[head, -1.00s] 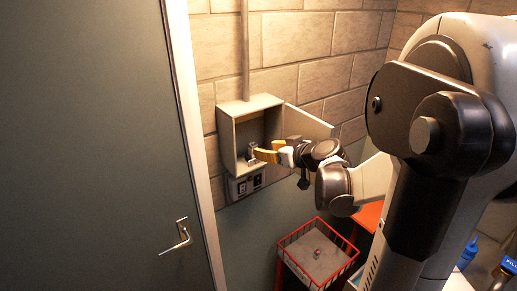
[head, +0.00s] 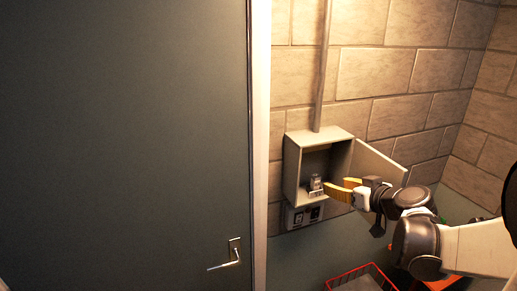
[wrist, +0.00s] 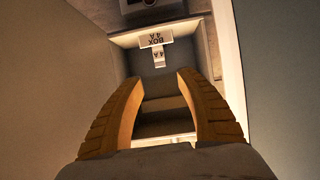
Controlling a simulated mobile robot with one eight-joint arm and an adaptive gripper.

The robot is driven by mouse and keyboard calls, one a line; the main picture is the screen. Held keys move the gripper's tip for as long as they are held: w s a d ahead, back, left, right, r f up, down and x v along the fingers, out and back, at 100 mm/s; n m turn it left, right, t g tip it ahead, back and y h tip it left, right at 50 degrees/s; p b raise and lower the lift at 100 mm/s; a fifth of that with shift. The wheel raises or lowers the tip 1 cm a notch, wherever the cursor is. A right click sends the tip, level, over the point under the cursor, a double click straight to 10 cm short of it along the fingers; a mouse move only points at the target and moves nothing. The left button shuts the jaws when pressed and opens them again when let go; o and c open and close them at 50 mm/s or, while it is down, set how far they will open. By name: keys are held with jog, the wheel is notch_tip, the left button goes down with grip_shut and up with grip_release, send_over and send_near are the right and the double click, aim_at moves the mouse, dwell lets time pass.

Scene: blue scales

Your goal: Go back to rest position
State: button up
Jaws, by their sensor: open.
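My gripper (head: 336,188) has yellow ribbed fingers and is in front of the open wall box (head: 320,138) in the head view. In the wrist view my gripper (wrist: 161,90) is open, with nothing between its fingers. A small grey-white part (head: 315,183) sits inside the box near its lower edge, just left of the fingertips. My forearm extends to the right of the box.
The box's door (head: 378,165) stands open on the right, close to my wrist. Below the box is a socket panel (head: 306,214). A grey door (head: 120,140) with a metal handle (head: 228,256) fills the left. A red wire basket (head: 360,279) is at the bottom.

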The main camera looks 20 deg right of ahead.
jog(key=s+a+f+g+y+b, duration=0.2)
jog(key=s+a+f+g+b, duration=0.15)
jog(key=a+f+b, duration=0.95)
jog(key=s+a+f+g+h+b, duration=0.2)
jog(key=s+a+f+g+b, duration=0.1)
jog(key=s+a+f+b, duration=0.6)
jog(key=s+a+f, duration=0.1)
jog(key=s+f, duration=0.3)
jog(key=shift+a, duration=0.25)
jog(key=shift+s, duration=0.1)
